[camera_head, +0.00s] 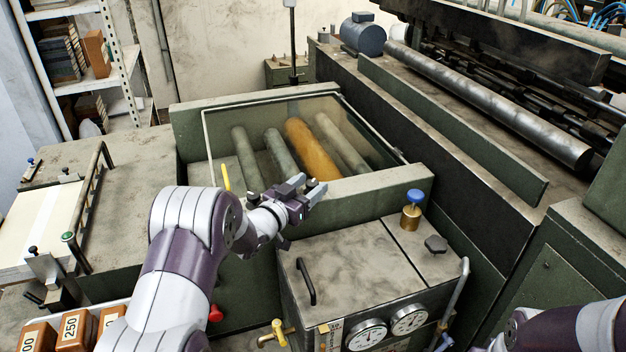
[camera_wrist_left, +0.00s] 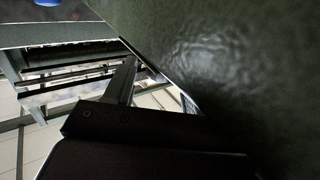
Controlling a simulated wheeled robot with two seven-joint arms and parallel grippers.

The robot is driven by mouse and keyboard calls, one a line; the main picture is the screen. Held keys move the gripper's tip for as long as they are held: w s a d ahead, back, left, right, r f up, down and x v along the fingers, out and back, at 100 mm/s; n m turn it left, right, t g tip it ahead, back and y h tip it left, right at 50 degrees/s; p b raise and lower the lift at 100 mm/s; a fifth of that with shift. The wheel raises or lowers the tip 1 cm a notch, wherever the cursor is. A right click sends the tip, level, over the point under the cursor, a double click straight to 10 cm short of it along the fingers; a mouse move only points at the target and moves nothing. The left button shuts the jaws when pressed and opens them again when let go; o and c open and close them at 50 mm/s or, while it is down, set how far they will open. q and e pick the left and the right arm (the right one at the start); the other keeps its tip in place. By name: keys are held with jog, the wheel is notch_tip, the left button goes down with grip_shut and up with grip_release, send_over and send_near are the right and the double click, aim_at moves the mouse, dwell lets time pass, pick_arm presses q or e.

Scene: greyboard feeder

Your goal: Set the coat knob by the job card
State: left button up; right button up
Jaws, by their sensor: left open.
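My left gripper (camera_head: 307,190) is open and empty, over the front edge of the glass-covered roller box. In the left wrist view a dark finger (camera_wrist_left: 122,82) shows close to a dark green wall. A blue-topped knob on a brass body (camera_head: 411,212) stands upright on the green cabinet, right of the gripper and apart from it. A black lobed knob (camera_head: 436,244) sits nearby on the same top. I cannot tell which is the coat knob. A small pale printed strip (camera_head: 335,335) is on the cabinet front; I cannot tell whether it is the job card. My right gripper is out of view.
The glass-covered box holds several rollers, one orange (camera_head: 308,148). Two dials (camera_head: 367,334) are on the cabinet front. A black handle (camera_head: 306,281) and a grey rail (camera_head: 455,300) stand out from the cabinet. Numbered brown blocks (camera_head: 75,330) lie at lower left.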

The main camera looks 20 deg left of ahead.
pick_arm(q)
jog(key=shift+w+d, duration=0.25)
jog(key=shift+w, duration=0.4)
jog(key=shift+w+d, duration=0.1)
jog(key=shift+w, duration=0.15)
jog(key=shift+c, duration=0.3)
